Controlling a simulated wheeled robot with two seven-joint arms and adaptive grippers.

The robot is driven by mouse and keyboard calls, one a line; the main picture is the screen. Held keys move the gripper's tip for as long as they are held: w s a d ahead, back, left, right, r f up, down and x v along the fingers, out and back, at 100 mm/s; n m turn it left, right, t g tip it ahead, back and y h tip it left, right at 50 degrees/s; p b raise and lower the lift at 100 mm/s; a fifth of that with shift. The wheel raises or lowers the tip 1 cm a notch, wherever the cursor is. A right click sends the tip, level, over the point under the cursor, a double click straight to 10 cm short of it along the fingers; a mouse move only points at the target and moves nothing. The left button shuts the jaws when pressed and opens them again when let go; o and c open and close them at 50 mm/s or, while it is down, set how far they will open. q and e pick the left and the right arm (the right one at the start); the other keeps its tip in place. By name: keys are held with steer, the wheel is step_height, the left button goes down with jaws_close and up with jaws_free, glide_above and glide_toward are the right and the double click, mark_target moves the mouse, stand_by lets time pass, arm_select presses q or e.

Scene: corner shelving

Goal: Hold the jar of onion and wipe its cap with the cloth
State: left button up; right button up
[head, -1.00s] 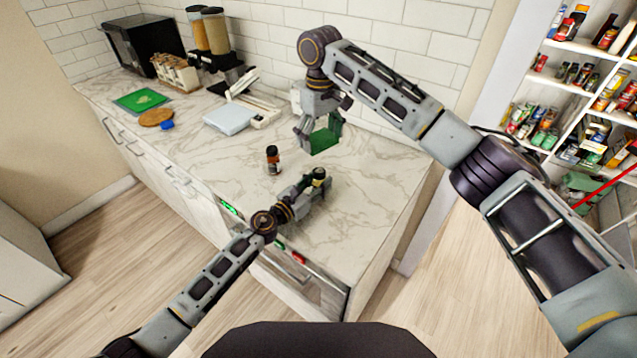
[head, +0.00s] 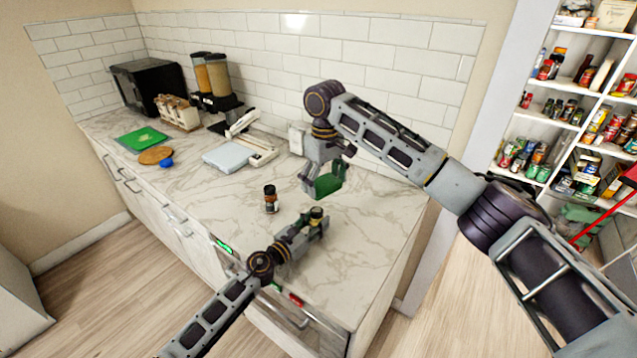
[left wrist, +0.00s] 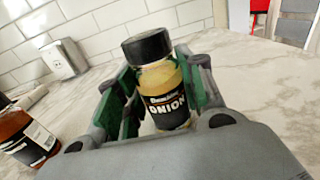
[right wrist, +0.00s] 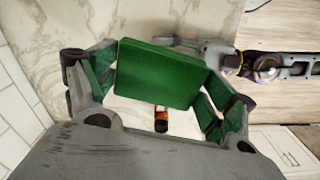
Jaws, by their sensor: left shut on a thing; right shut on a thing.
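The jar of onion (left wrist: 165,98), with a black cap (left wrist: 147,46) and a label reading ONION, stands roughly upright between the fingers of my left gripper (left wrist: 165,105). In the head view, the jar (head: 317,214) is in my left gripper (head: 314,224) over the front part of the counter. My right gripper (head: 322,182) is shut on the green cloth (head: 329,186), behind and above the jar. The cloth (right wrist: 158,74) looks like a flat green square between the fingers of my right gripper (right wrist: 155,95). Cloth and cap are apart.
Another dark-capped jar (head: 271,199) stands on the marble counter (head: 225,195), left of my left gripper. A white scale (head: 228,157), cutting boards and dispensers (head: 212,78) are farther back left. Pantry shelves (head: 570,128) are at right. The counter's right part is clear.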

steer(key=shift+s+d+f, duration=0.15)
steer(key=shift+d+f, duration=0.1)
steer(key=shift+d, duration=0.15)
steer(key=shift+f, duration=0.1)
step_height(320, 180, down, 7)
steer(key=shift+w+a+f, duration=0.2)
steer(key=shift+a+f, duration=0.3)
steer(key=shift+a, duration=0.1)
steer(key=shift+c, duration=0.4)
steer(key=shift+w+a, duration=0.8)
steer(key=shift+a, duration=1.3)
glide_toward(322, 212)
steer(key=shift+s+d+r, duration=0.2)
steer(key=shift+d+r, duration=0.35)
arm_select(q)
steer(key=o, duration=1.2)
steer(key=shift+c, duration=0.2)
